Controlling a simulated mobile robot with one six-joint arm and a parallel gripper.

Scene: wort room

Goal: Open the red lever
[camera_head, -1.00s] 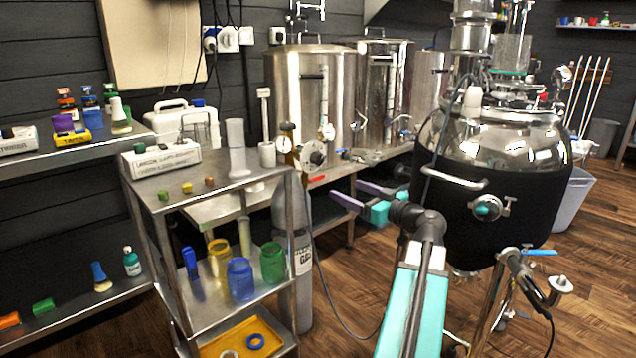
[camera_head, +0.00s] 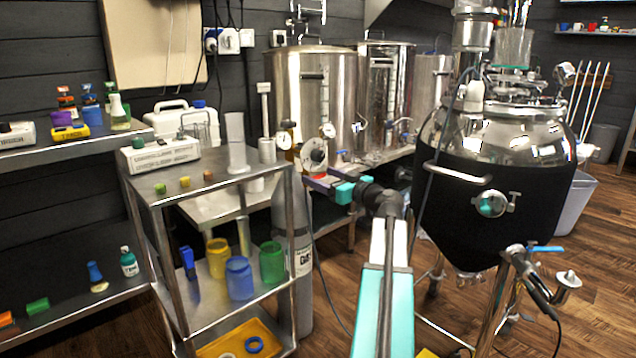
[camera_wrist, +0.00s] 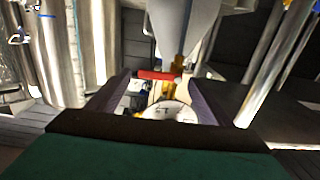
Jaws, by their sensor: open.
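The red lever (camera_wrist: 157,75) shows in the wrist view as a short red bar beside a brass valve (camera_wrist: 178,66), lying across the space between my fingertips. My gripper (camera_wrist: 157,82) is open, with one purple finger on either side, and I see no contact with the lever. A white round gauge (camera_wrist: 172,111) sits just below the lever in that view. In the head view a bit of red (camera_head: 319,177) shows by my gripper (camera_head: 316,182), at the neck of the grey gas bottle (camera_head: 291,215). The fingers partly hide this area there.
A steel shelf cart (camera_head: 222,190) with jars stands left of the gas bottle. A large black-jacketed kettle (camera_head: 470,220) stands to the right of my arm. Steel tanks (camera_head: 305,95) stand behind on a bench. Wooden floor is open around my arm.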

